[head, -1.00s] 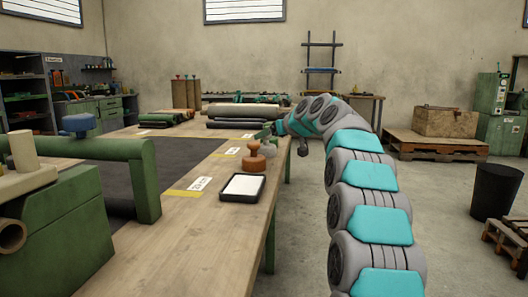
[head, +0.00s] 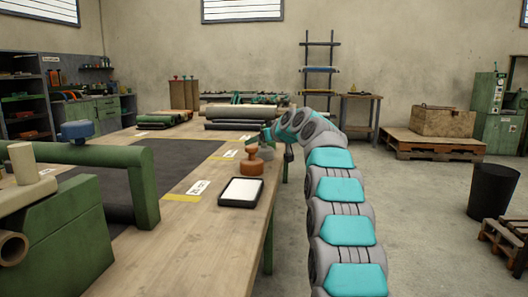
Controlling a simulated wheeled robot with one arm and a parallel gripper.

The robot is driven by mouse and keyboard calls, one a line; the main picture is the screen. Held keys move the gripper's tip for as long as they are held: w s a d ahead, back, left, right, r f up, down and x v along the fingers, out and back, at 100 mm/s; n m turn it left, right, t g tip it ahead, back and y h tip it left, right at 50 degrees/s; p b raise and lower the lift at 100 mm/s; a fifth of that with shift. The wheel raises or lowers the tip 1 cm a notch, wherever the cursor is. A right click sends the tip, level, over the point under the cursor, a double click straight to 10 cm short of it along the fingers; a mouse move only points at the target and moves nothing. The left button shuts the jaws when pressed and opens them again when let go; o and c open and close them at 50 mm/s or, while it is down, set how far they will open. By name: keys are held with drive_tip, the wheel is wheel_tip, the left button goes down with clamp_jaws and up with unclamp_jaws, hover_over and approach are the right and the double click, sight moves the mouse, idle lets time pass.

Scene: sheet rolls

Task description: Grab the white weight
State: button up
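A pale, whitish-grey shape that looks like the white weight (head: 270,156) stands near the right edge of the workbench (head: 165,232), just right of and partly behind a brown stamp (head: 250,160). My gripper (head: 265,138) is at the end of my grey and teal arm, above and close to the pale shape. The gripper is small in view and partly hidden by the stamp's handle and my own wrist. I cannot tell whether its fingers are apart or touch the weight.
A black-rimmed pad with a white top (head: 241,192) lies in front of the stamp. Rolled sheets (head: 236,112) lie on the far end of the bench. A green roller frame (head: 145,180) stands on the left. The floor right of the bench is clear up to a dark bin (head: 492,191).

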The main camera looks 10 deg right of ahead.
drive_tip(key=shift+c, duration=0.2)
clamp_jaws()
idle(0.3)
idle(0.8)
